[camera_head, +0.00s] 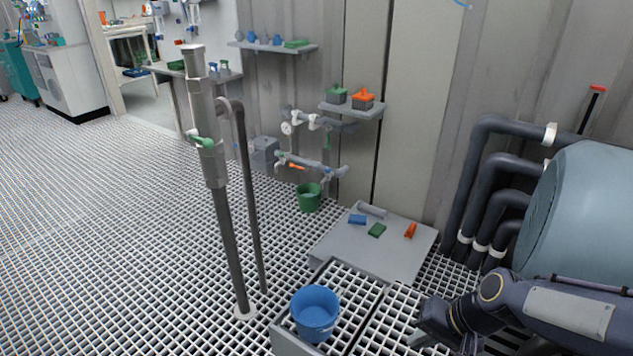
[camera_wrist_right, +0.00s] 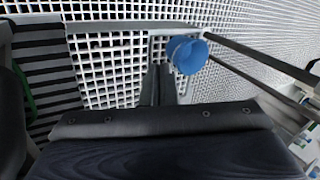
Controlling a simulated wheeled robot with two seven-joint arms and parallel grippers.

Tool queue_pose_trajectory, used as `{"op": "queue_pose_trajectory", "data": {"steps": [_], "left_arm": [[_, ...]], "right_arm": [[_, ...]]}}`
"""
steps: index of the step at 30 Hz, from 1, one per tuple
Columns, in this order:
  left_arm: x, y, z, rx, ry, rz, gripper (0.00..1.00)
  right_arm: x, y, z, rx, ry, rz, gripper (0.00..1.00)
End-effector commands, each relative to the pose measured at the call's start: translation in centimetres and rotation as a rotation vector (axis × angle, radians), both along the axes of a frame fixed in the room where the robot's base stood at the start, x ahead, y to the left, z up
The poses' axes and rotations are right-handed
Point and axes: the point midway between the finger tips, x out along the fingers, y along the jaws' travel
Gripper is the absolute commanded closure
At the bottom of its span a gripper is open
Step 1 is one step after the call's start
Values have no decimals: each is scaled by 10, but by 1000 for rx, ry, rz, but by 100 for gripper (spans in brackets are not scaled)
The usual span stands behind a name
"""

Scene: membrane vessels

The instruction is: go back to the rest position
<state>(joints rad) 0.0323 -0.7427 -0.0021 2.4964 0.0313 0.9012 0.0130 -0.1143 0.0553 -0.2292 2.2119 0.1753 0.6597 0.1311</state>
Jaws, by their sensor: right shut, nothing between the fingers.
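My right arm comes in from the lower right in the head view. Its gripper (camera_head: 424,326) is shut and empty, above the grating to the right of the blue bucket (camera_head: 315,314). In the right wrist view the dark fingers (camera_wrist_right: 157,84) are together, and the blue bucket (camera_wrist_right: 188,55) shows beyond them, apart from them. The bucket stands upright on a grated step (camera_head: 345,282). My left gripper is not in view.
A grey vertical pipe with a green-handled valve (camera_head: 203,142) rises left of the bucket. A grey plate (camera_head: 350,246) carries blue, green and orange pieces. A green bucket (camera_head: 309,197) stands by the wall pipes. A large blue-grey vessel (camera_head: 580,215) stands close behind my right arm.

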Motion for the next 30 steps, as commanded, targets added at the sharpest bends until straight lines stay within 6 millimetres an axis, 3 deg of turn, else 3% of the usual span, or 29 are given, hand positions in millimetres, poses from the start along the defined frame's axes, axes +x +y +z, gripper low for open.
{"op": "queue_pose_trajectory", "data": {"steps": [1, 3, 6, 12, 19, 21, 30], "left_arm": [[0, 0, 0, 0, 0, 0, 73], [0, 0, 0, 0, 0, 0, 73], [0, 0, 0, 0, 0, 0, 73], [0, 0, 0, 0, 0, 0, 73], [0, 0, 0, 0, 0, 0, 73], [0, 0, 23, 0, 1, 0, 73], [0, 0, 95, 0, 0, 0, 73]], "right_arm": [[-15, -3, 20, 5, -55, 17, 100], [-35, -5, 38, -1, -111, 49, 100], [-61, -7, 55, -24, -179, 88, 100], [-98, -10, 70, -86, -272, 135, 100], [-130, -13, 73, -169, -348, 165, 100], [-130, -13, 96, -170, -346, 169, 100], [-130, -13, 167, -167, -344, 169, 100]]}}
